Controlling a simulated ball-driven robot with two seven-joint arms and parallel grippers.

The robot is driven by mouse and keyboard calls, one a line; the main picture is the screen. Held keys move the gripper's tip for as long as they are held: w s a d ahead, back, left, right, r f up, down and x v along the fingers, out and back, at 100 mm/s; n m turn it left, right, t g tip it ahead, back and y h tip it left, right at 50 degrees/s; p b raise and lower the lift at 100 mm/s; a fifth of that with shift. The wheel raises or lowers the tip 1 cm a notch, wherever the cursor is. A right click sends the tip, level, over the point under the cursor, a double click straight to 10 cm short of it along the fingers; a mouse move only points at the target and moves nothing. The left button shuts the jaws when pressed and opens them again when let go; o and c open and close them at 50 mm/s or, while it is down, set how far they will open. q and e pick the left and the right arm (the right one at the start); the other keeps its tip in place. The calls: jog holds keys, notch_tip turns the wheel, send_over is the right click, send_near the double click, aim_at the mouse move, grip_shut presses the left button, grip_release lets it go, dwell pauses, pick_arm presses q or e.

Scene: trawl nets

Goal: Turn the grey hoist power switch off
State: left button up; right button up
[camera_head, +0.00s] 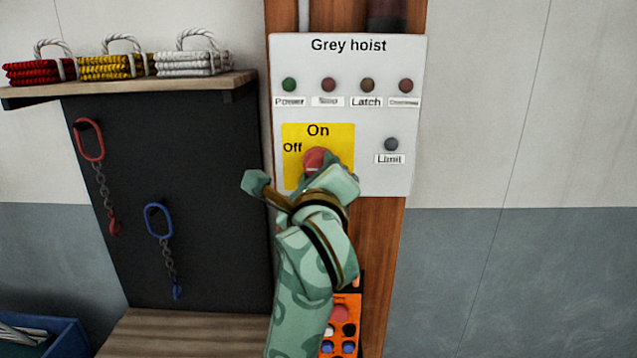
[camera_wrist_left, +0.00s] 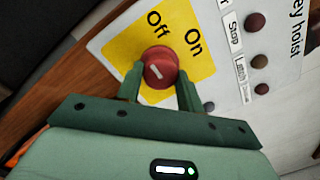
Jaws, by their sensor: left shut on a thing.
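The grey hoist panel (camera_head: 349,60) is a white board on a wooden post, titled "Grey hoist". Its switch is a red round knob (camera_head: 315,158) on a yellow plate (camera_head: 340,143), with "On" above and "Off" at the left. The knob also shows in the left wrist view (camera_wrist_left: 161,66), with a short white mark on its face; which label the mark points to is unclear. My left gripper (camera_wrist_left: 160,82) is shut on the knob, one finger on each side. In the head view my left gripper (camera_head: 312,181) covers the knob's lower part. My right gripper is out of view.
The panel has a green Power lamp (camera_head: 289,85), other dark lamps and a Limit button (camera_head: 391,144). An orange control box (camera_head: 345,310) is below, partly behind my arm. A dark board (camera_head: 180,130) at left holds red and blue chain hooks beneath a rope shelf.

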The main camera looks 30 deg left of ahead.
pick_arm(q)
jog(key=shift+r, duration=0.1)
dwell(0.4)
jog(key=o, duration=0.9)
jog(key=shift+o, duration=0.5)
jog(key=shift+w+a, duration=0.1)
